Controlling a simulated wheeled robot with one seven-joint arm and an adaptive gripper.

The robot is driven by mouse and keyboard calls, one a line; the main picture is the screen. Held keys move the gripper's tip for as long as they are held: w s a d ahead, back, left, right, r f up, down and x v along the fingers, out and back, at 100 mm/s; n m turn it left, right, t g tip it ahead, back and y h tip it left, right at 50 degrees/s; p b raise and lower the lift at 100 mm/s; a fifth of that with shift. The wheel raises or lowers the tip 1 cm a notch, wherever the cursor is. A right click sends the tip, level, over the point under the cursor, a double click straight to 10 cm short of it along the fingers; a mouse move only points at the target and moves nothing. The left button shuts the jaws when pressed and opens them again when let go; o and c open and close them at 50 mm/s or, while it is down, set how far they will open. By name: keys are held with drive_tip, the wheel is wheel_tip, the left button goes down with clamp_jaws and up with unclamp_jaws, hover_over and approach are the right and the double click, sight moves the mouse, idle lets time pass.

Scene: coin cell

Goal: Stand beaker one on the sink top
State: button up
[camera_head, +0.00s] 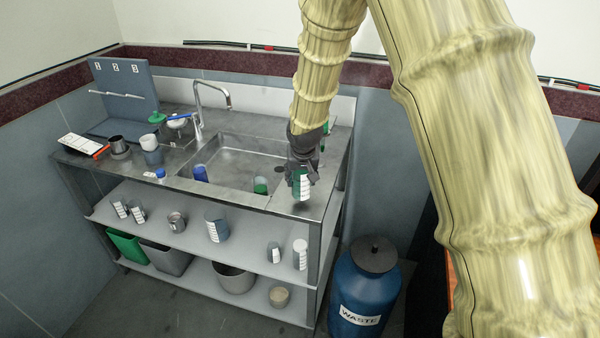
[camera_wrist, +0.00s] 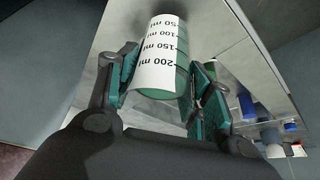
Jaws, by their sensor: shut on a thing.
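A teal-tinted glass beaker (camera_head: 301,184) with a white volume label is held in my gripper (camera_head: 302,166). In the wrist view, the beaker (camera_wrist: 160,62) sits between the two teal-padded fingers (camera_wrist: 158,84), and its label reads 50 to 200 ml. The gripper is shut on it. The beaker looks about upright over the right front strip of the steel sink top (camera_head: 316,203). I cannot tell whether its base touches the surface. No number one shows on this beaker.
The sink basin (camera_head: 238,162) lies left of the beaker, with a blue cup (camera_head: 200,173) and a green one (camera_head: 261,186) by it. Several beakers stand on the shelf (camera_head: 185,235) below. A blue waste drum (camera_head: 370,285) stands at the right.

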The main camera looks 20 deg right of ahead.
drive_tip(key=shift+f+p, duration=0.3)
drive_tip(key=shift+f, duration=0.85)
drive_tip(key=shift+a+f, duration=0.1)
drive_tip(key=o, duration=1.2)
drive_tip(key=d+b+v, duration=0.1)
drive_tip(key=b+v, duration=0.1)
drive_tip(key=v, duration=1)
drive_tip(key=shift+a, duration=0.45)
